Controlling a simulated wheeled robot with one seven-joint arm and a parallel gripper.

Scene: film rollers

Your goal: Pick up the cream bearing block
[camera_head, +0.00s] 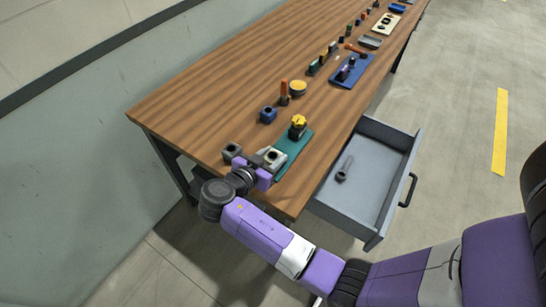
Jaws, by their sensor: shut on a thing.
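The cream bearing block (275,157), a pale block with a dark round hole, is at the near end of the teal mat (293,148) on the wooden table. My gripper (268,163) reaches in from the lower left and is shut on the cream block. My wrist hides part of the fingers and the block's near side. I cannot tell whether the block still touches the mat.
A grey block (231,151) stands close left of my gripper. A yellow-topped part (298,126) is on the teal mat behind. A blue block (268,114) stands farther back. An open drawer (325,207) with a grey part (344,168) juts out at right.

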